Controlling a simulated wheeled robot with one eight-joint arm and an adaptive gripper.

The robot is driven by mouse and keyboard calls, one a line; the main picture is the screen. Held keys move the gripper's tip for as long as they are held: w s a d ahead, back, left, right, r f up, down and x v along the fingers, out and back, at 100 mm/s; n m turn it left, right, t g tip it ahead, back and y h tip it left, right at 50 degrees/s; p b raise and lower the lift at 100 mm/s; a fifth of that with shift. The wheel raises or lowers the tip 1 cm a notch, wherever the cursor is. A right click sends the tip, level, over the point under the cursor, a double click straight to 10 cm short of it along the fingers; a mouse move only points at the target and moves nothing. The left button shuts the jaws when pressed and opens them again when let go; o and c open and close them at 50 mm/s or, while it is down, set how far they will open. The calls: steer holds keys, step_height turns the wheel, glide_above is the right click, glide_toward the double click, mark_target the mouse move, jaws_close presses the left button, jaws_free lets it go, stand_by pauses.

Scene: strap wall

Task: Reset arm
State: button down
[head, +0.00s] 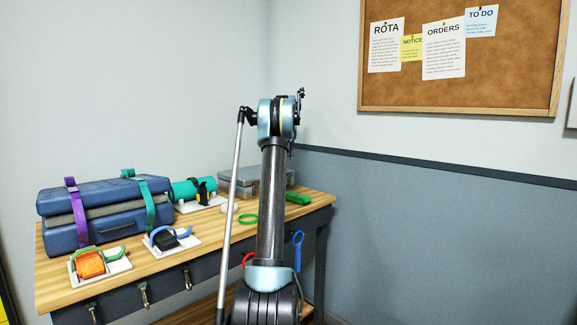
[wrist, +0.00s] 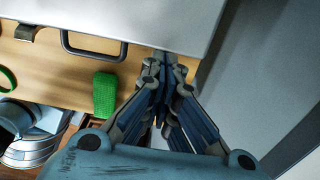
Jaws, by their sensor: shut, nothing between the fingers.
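My gripper (wrist: 163,62) shows in the wrist view with its fingers together and nothing between them. It is above the bench's right end, beside the handle of a grey case (wrist: 150,14); I cannot tell whether it touches the case. In the head view my arm stands upright in the middle, and the gripper is hidden behind it.
The wooden bench (head: 200,256) holds blue cases (head: 108,218) with purple and green straps, a teal roll (head: 184,190), an orange item (head: 89,264) and the grey case (head: 236,181). Red and blue loops (head: 297,250) hang at its front. Floor space right of the bench looks clear.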

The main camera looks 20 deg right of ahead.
steer(key=w+a+r, duration=0.1)
steer(key=w+r, duration=0.2)
steer(key=r, duration=0.2)
steer(key=s+a+r+n, duration=0.3)
steer(key=s+a+n, duration=0.5)
steer(key=s+a, duration=0.45)
steer(key=s+a+f+n+t, duration=0.1)
steer(key=s+a+f+n, duration=0.25)
steer(key=s+a, duration=0.35)
steer(key=s+a+f+n, duration=0.2)
steer(key=s+a+n, duration=0.35)
steer(key=s, duration=0.25)
steer(key=s+a+f+n, duration=0.3)
steer(key=s+f+n, duration=0.2)
steer(key=s+f, duration=0.4)
steer(key=s+a+f+n, duration=0.4)
steer(key=s+f+n, duration=0.1)
steer(key=s+f, duration=0.5)
steer(key=s+a+f+n+t, duration=0.1)
steer(key=s+a+f+n, duration=0.2)
steer(key=s+f, duration=0.6)
steer(key=s+n, duration=0.2)
steer(key=shift+s+a+f, duration=0.3)
steer(key=shift+a, duration=0.05)
